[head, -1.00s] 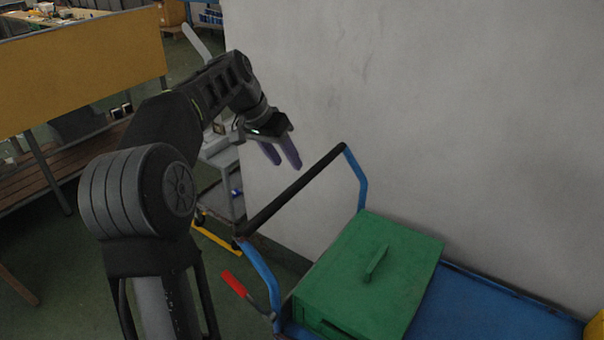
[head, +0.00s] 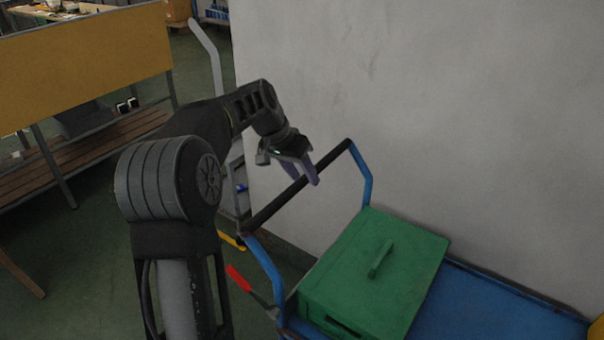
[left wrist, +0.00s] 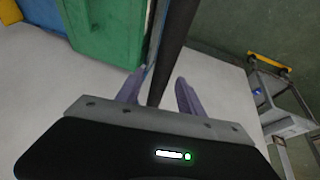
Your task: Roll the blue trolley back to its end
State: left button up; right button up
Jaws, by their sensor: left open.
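The blue trolley (head: 485,309) stands along the white wall, with a blue frame and a black push bar (head: 268,212) at its near-left end. A green box (head: 350,270) with a handle on its lid sits on its deck. My left gripper (head: 305,176) is open at the push bar, near its middle. In the left wrist view the dark bar (left wrist: 170,55) runs between the two purple fingers of the gripper (left wrist: 160,95), which are apart. Whether they touch the bar I cannot tell. My right gripper is not in view.
A red lever (head: 238,279) sticks out low beside the trolley's frame. The white wall (head: 430,110) borders the trolley closely. A grey cart with a yellow edge (left wrist: 268,63) stands beyond the bar. A wooden bench (head: 90,150) is at left, with open green floor before it.

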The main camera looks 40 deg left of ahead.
pick_arm(q)
jog(key=shift+c, duration=0.5)
grip_shut()
dwell(0.8)
